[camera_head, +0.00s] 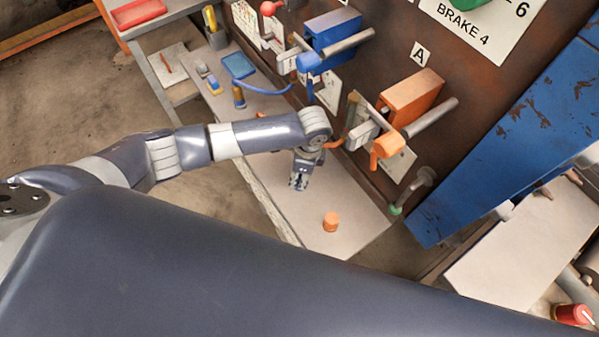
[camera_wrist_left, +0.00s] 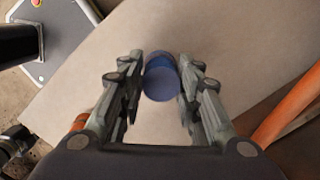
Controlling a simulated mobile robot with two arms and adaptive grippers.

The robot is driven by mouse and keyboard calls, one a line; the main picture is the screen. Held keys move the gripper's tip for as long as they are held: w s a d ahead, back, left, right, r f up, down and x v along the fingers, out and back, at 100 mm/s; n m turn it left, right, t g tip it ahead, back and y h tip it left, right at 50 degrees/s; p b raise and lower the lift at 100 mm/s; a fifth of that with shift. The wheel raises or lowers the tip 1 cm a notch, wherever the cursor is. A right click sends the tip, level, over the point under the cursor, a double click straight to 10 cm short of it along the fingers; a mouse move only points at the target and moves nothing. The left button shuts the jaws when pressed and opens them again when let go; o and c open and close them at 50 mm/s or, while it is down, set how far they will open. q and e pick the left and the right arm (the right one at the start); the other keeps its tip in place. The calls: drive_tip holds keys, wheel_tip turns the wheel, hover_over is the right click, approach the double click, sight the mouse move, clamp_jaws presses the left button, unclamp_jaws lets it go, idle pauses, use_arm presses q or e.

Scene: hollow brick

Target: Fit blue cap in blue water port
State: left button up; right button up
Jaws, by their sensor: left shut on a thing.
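My left gripper (camera_head: 299,181) is low over the pale shelf, pointing down. In the left wrist view, its two fingers (camera_wrist_left: 161,85) are closed on both sides of a round blue cap (camera_wrist_left: 160,83). In the head view the cap is a small dark-blue bit between the fingertips, and I cannot tell whether it touches the shelf. The blue water port appears to be the blue elbow fitting (camera_head: 308,62) on the rusty wall, up and beyond the gripper, apart from the cap. Its opening is not clear. My right gripper is not in view.
An orange cap (camera_head: 331,222) stands on the pale shelf (camera_head: 285,215). An orange fitting (camera_head: 388,146) and metal valve parts stick out from the wall right of my gripper. A blue tray (camera_head: 239,65) and small bottle (camera_head: 238,97) are at the shelf's far end.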

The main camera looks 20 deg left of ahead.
use_arm(q)
drive_tip(key=shift+s+f, duration=0.1)
drive_tip(key=shift+f, duration=0.4)
drive_tip(key=shift+c, duration=0.3)
drive_tip(key=o, duration=0.8)
drive_tip(key=shift+o, duration=0.6)
wheel_tip(320, 180, up, 12)
drive_tip(key=d, duration=0.1)
drive_tip(key=shift+w+d, duration=0.2)
drive_tip(key=shift+d, duration=0.05)
